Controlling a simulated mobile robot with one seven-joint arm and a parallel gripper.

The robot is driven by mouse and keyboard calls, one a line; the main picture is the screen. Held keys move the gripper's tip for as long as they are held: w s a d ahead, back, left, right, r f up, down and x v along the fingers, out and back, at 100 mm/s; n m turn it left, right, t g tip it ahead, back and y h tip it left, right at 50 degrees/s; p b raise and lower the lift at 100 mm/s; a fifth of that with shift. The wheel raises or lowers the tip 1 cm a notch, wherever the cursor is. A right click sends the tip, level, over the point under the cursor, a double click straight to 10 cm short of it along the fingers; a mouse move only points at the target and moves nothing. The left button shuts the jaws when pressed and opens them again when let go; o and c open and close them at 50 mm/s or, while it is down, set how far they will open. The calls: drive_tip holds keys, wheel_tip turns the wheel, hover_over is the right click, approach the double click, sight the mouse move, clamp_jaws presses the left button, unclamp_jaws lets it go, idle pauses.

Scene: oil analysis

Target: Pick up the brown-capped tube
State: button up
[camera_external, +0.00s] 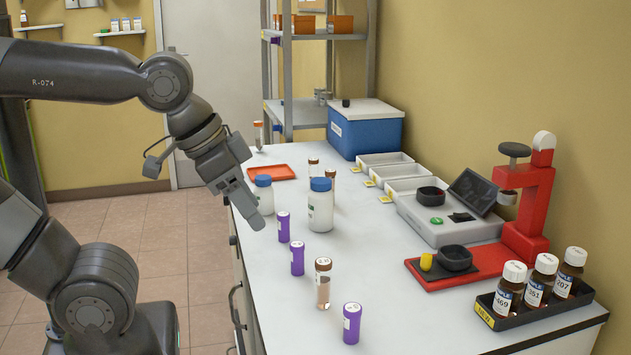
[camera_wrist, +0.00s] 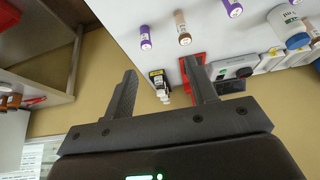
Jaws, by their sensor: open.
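A tube with a brown cap and clear body with pinkish-brown contents (camera_external: 323,287) stands on the white table near the front, between two purple-capped tubes. It also shows in the wrist view (camera_wrist: 182,28), near the top middle, beyond my fingertips. My gripper (camera_external: 255,217) is open and empty, tilted down over the table's left edge, left of and behind this tube. The two fingers of my gripper (camera_wrist: 158,72) are spread apart in the wrist view with nothing between them.
Purple tubes (camera_external: 283,226) (camera_external: 297,258) (camera_external: 351,324) and white jars with blue lids (camera_external: 320,208) (camera_external: 264,196) stand near my gripper. A red stand (camera_external: 528,210), a grey instrument (camera_external: 445,228) and a black rack of brown bottles (camera_external: 540,318) fill the right side.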

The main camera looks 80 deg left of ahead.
drive_tip(key=w+a+r+n+y, duration=0.15)
drive_tip(key=w+a+r, duration=0.25)
drive_tip(key=w+a, duration=0.55)
drive_tip(key=n+g, duration=0.2)
drive_tip(key=n, duration=0.3)
hover_over(311, 164)
drive_tip(key=s+d, duration=0.1)
drive_tip(key=s, duration=0.1)
wheel_tip(311, 164, down, 12)
drive_tip(key=shift+m+y, duration=0.25)
drive_tip(key=shift+y, duration=0.1)
drive_tip(key=x, duration=0.6)
drive_tip(key=shift+w+d, duration=0.1)
drive_tip(key=shift+w, duration=0.05)
drive_tip(key=x, duration=0.5)
drive_tip(key=shift+s+f, duration=0.15)
drive_tip(key=shift+s, duration=0.2)
drive_tip(key=shift+c, duration=0.2)
